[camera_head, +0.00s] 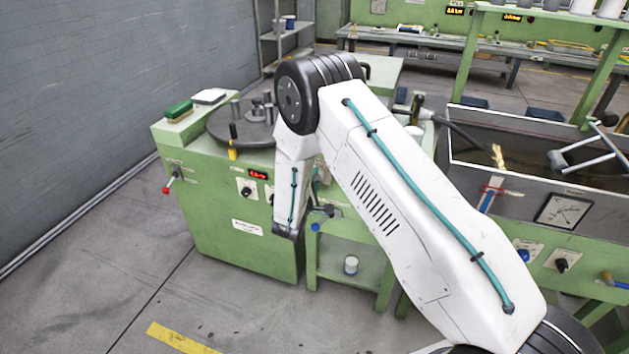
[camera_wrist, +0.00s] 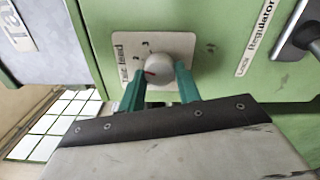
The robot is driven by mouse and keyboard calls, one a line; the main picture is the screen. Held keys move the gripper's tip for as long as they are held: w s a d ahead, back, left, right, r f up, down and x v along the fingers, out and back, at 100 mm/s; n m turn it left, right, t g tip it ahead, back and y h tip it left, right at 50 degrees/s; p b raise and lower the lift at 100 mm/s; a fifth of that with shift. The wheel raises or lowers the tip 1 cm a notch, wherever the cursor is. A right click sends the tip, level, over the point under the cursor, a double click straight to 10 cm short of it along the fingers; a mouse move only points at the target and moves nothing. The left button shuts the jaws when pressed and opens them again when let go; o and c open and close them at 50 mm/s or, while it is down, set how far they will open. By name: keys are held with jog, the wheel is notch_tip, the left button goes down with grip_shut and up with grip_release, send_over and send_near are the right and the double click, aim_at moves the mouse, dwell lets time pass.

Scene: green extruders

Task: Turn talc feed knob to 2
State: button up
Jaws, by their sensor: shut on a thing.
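The talc feed knob (camera_wrist: 158,68) is a round pale grey knob with a red mark on a light plate (camera_wrist: 181,43) in the wrist view. The plate's lettering runs sideways. The red mark is on the knob's left side; small digits show at its upper left, too blurred to read surely. My gripper (camera_wrist: 160,82) has its two green fingers on either side of the knob, shut on it. The left finger covers the lower left of the plate. In the head view my white arm hides the gripper, and I cannot pick out this knob there.
A metal tank (camera_head: 480,150) stands right. The floor at left is clear.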

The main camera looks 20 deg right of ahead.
jog(key=shift+m, duration=0.4)
jog(key=o, duration=1)
jog(key=shift+s, duration=0.1)
jog(key=v, duration=0.7)
jog(key=shift+s+a, duration=0.2)
jog(key=shift+s, duration=0.05)
